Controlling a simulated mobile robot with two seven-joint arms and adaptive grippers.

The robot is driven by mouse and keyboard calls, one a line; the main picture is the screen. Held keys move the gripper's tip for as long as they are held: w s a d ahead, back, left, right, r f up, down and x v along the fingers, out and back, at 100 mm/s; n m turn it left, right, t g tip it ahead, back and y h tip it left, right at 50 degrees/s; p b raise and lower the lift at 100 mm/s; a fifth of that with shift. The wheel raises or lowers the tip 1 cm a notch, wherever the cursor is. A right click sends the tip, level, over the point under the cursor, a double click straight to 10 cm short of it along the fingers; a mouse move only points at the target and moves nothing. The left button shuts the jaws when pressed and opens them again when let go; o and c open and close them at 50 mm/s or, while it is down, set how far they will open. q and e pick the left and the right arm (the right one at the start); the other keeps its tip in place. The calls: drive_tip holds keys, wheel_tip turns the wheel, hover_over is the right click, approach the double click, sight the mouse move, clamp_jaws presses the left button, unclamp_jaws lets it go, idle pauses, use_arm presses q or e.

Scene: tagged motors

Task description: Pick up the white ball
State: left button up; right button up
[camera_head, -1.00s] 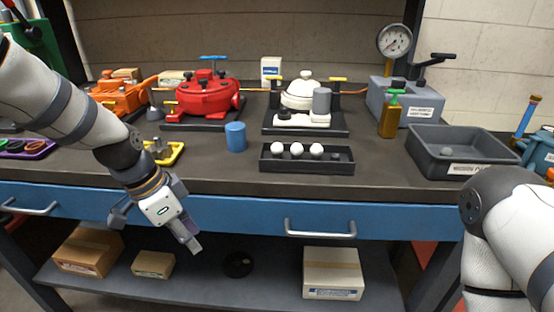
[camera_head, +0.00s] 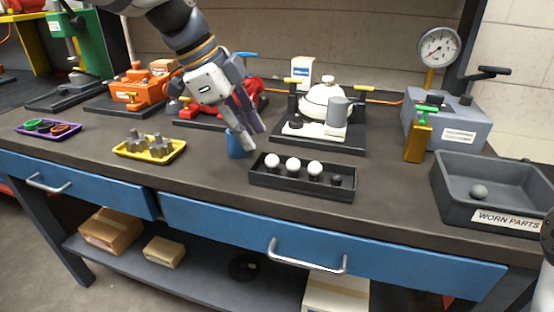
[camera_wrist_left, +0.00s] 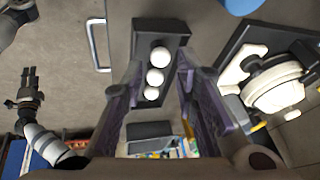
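Three white balls (camera_head: 293,166) sit in a row in a black tray (camera_head: 303,188) on the bench. The tray's rightmost spot holds a small dark piece instead. In the left wrist view, the white balls (camera_wrist_left: 154,76) lie beyond and between my fingers. My left gripper (camera_head: 252,143) is open and empty, above the bench just left of the tray, in front of the blue cup. Its purple-grey fingers (camera_wrist_left: 152,100) stand apart in the left wrist view. My right gripper (camera_wrist_left: 29,76) shows small at the left of that view, its fingers apart.
A blue cup (camera_head: 235,144) stands behind the left fingers. A white pump on a black base (camera_head: 355,146) is behind the tray. A grey worn-parts bin (camera_head: 452,205) with a grey ball is at right. A yellow tray (camera_head: 122,153) is at left. Bench space before the bin is clear.

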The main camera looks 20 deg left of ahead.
sight(270, 156)
use_arm(q)
drive_tip(key=x, duration=0.3)
drive_tip(key=d+x, duration=0.1)
drive_tip(key=x, duration=0.2)
drive_tip(key=shift+w+d+f, duration=0.15)
drive_tip(key=shift+c, duration=0.4)
drive_tip(key=c, duration=0.4)
drive_tip(key=shift+c, duration=0.2)
